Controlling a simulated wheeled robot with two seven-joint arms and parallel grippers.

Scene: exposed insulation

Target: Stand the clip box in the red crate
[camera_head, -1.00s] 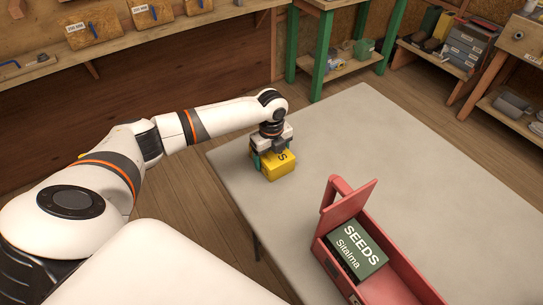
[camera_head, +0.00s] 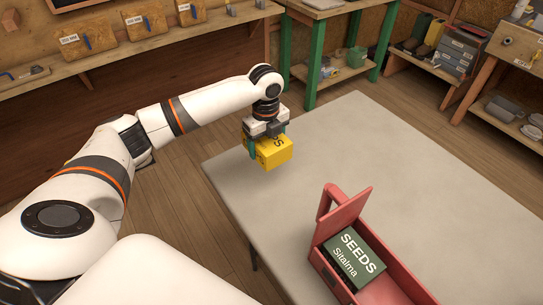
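The clip box appears to be the yellow box (camera_head: 276,152) with dark lettering, partly hidden by my gripper. My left gripper (camera_head: 264,146) is shut on it from above, a teal finger showing at its left side. The box appears raised above the far left part of the table. The red crate (camera_head: 345,213) stands at the table's near right, cut off by the bottom edge of the view. A dark green box marked "SEEDS Sitalma" (camera_head: 356,256) is inside it, with bare crate floor to its right. My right gripper is not in view.
The grey table (camera_head: 310,165) is clear between the yellow box and the crate. A wooden wall shelf (camera_head: 150,48) runs behind my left arm. A green-legged bench (camera_head: 312,60) and low shelves (camera_head: 440,65) stand beyond the table.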

